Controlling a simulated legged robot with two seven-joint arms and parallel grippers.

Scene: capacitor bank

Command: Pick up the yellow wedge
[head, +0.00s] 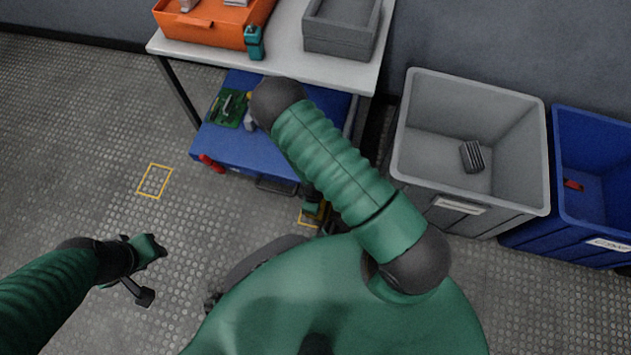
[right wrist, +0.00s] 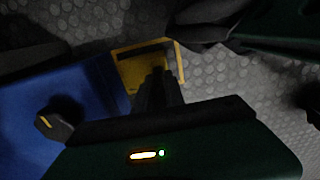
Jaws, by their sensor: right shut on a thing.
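The yellow wedge (right wrist: 130,72) shows in the right wrist view at the tips of my right gripper (right wrist: 158,85), which is shut on it. The wedge is at a yellow outlined square on the floor; I cannot tell whether it touches the floor. In the head view my right gripper (head: 312,207) reaches down beside the blue cabinet, and the yellow wedge is mostly hidden there. My left gripper (head: 150,262) is over bare floor at the lower left; its jaws are unclear.
A blue cabinet (head: 262,150) stands under a white table (head: 283,40) holding an orange case (head: 215,28) and a grey bin (head: 340,35). A grey crate (head: 420,130) and a blue crate (head: 556,215) stand right. Another yellow square (head: 154,180) marks clear floor left.

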